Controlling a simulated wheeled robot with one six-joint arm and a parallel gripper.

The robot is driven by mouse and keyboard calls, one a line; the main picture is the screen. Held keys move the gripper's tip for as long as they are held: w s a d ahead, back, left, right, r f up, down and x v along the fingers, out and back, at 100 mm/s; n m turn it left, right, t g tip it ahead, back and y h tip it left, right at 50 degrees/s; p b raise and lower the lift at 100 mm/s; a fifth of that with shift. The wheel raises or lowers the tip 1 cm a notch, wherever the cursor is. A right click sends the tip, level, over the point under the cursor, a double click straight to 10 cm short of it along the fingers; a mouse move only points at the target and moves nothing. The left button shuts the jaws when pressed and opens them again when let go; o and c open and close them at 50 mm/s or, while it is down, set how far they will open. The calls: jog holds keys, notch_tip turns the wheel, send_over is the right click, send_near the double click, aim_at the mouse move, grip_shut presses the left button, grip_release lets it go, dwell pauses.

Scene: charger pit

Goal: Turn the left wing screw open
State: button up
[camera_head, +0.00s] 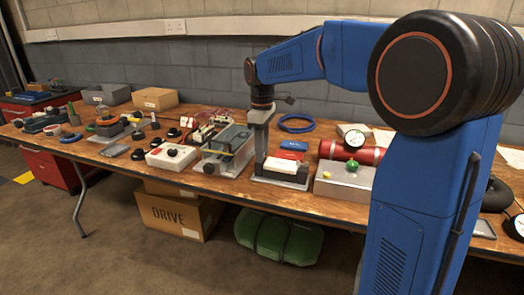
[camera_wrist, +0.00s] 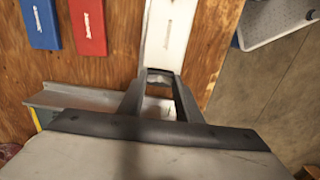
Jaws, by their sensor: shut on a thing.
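A long white block (camera_head: 281,167) lies on a grey base plate (camera_head: 281,183) near the front edge of the bench. The block also shows in the wrist view (camera_wrist: 172,30), running away from my gripper. My gripper (camera_head: 260,172) points down at the block's left end. In the wrist view its fingertips (camera_wrist: 160,78) close around a small pale part at that end, which appears to be the left wing screw (camera_wrist: 160,79). The fingers hide most of it, so its turn angle cannot be told.
A blue block (camera_wrist: 40,22) and a red block (camera_wrist: 88,26) lie behind the white block. A clear-walled box (camera_head: 228,147) stands close left of my gripper. A grey box (camera_head: 345,181) with a green knob and a red cylinder (camera_head: 352,152) stand to the right.

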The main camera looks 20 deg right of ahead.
jog(key=o, duration=1)
jog(key=shift+o, duration=0.2)
jog(key=shift+r, duration=0.1)
notch_tip(320, 180, up, 17)
jog(key=shift+r, duration=0.15)
jog(key=s+d+f+m+t, duration=0.1)
jog(key=s+d+f+m, duration=0.15)
jog(key=s, duration=0.35)
jog(key=s+d+f+m+t, duration=0.1)
jog(key=s+f, duration=0.3)
jog(key=s, duration=0.3)
jog(key=s+d+f+m+t, duration=0.1)
jog(key=s+f+m, duration=0.15)
jog(key=s, duration=0.35)
jog(key=s+d+f+m+t, duration=0.1)
jog(key=s+f+m, duration=0.4)
jog(key=s+f, duration=1)
jog(key=shift+d+f+t, duration=0.4)
jog(key=shift+d+f, duration=0.15)
jog(key=shift+f, duration=0.1)
